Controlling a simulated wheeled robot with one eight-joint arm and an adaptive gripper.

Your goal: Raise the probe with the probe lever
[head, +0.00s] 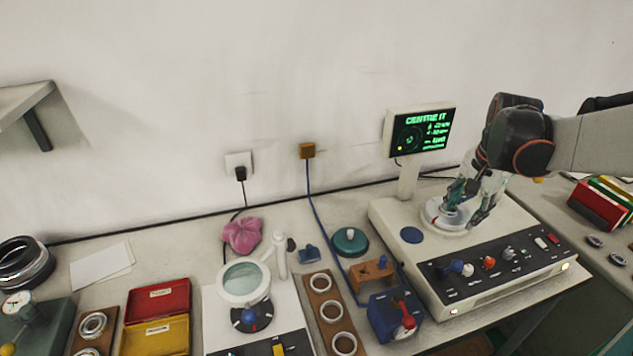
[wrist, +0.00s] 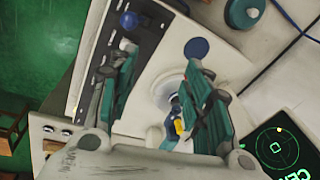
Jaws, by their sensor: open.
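The measuring machine (head: 385,215) stands at the right with a dark control panel (head: 520,268) along its front. The panel carries a blue-knobbed lever (head: 456,267), a red knob (head: 488,262) and a pale knob (head: 508,254). Their labels are too small to read, so I cannot tell which is the probe lever. My gripper (head: 466,200) is open above the round turntable (head: 432,222), behind the panel and apart from the knobs. In the wrist view, a blue and yellow part (wrist: 179,117), perhaps the probe, shows between the teal fingers. The blue knob (wrist: 128,20) lies beyond the left finger.
A screen (head: 422,131) reading "CENTRE IT" stands behind the machine. A blue block with a red lever (head: 397,318) and a brown block (head: 372,272) sit close to its left. Red and yellow trays (head: 157,302) lie farther left. Space above the panel is clear.

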